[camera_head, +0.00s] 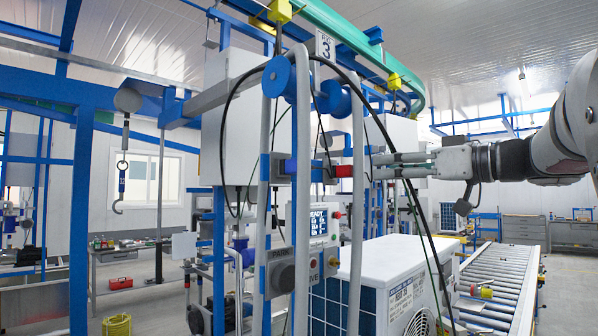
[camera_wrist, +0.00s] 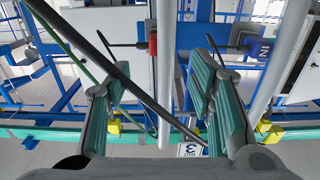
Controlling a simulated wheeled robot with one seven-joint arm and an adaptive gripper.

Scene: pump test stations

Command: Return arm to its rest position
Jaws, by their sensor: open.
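My gripper (camera_head: 376,166) is stretched out to the left from the right side of the head view, level with the middle of the station. In the wrist view its two teal-padded fingers (camera_wrist: 158,72) stand wide apart with nothing gripped between them. A red fitting (camera_head: 343,171) on the station lies just left of the fingertips in the head view. The red fitting also shows beyond the fingers in the wrist view (camera_wrist: 153,44). I cannot tell the exact gap. Black and green hoses (camera_head: 424,225) hang close by and cross the wrist view in front of the fingers.
Grey upright tubes (camera_head: 357,240) and a panel with a lit display (camera_head: 318,222) stand left of my gripper. A white outdoor unit (camera_head: 385,270) sits below it on a roller conveyor (camera_head: 500,275). Open floor shows at right.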

